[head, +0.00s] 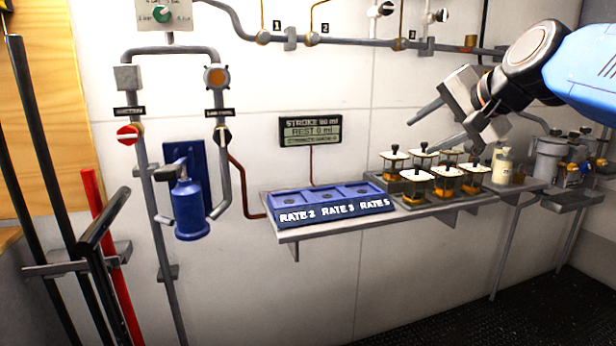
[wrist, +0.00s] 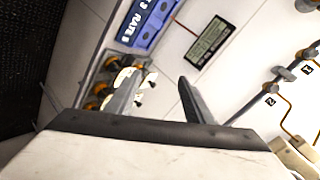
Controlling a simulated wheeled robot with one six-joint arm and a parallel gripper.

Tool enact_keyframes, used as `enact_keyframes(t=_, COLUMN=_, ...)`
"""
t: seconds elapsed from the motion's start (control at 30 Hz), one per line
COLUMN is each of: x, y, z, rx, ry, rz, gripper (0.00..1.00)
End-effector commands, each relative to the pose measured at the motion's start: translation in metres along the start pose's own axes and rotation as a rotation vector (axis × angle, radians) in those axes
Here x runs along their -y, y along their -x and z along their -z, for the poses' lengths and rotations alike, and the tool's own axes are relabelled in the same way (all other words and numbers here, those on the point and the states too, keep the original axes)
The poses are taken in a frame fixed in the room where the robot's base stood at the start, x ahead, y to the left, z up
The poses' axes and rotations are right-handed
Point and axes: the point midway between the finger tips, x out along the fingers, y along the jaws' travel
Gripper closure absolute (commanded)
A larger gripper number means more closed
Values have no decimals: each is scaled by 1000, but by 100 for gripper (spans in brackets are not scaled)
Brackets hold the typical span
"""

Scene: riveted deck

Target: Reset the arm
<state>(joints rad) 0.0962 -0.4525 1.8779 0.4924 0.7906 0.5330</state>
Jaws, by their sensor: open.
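My gripper (head: 436,126) is in the right part of the head view, at the end of my blue and black arm. Its two fingers are spread apart with nothing between them. It is above and in front of the shelf, over the group of small white-topped jars, and looks apart from them. In the wrist view the gripper (wrist: 160,95) shows two separate fingers, with the jars (wrist: 98,88) partly hidden behind the left finger.
Several jars with amber contents (head: 446,182) stand on the wall shelf (head: 310,229), beside a blue tray (head: 333,203) labelled RATE 2, RATE 3, RATE 5. A display (head: 311,130), a blue pump (head: 188,208) and pipes are on the wall. A cream bottle (head: 502,166) stands right of the jars.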

Motion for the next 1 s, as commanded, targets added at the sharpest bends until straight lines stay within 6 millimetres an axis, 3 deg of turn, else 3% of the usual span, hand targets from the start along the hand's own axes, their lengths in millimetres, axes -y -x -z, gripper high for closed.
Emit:
enact_keyframes(t=0.03, x=-26, y=0, z=-20, rx=20, ry=54, rz=-41, gripper=52)
enact_keyframes(t=0.3, x=-165, y=2, z=-111, rx=151, ry=376, rz=-255, gripper=52)
enact_keyframes(t=0.6, x=-313, y=18, z=-196, rx=332, ry=705, rz=-441, gripper=52)
enact_keyframes(t=0.7, x=-346, y=24, z=-214, rx=379, ry=777, rz=-479, gripper=52)
enact_keyframes(t=0.8, x=-365, y=27, z=-223, rx=407, ry=822, rz=-500, gripper=52)
enact_keyframes(t=1.0, x=-374, y=29, z=-228, rx=422, ry=845, rz=-511, gripper=52)
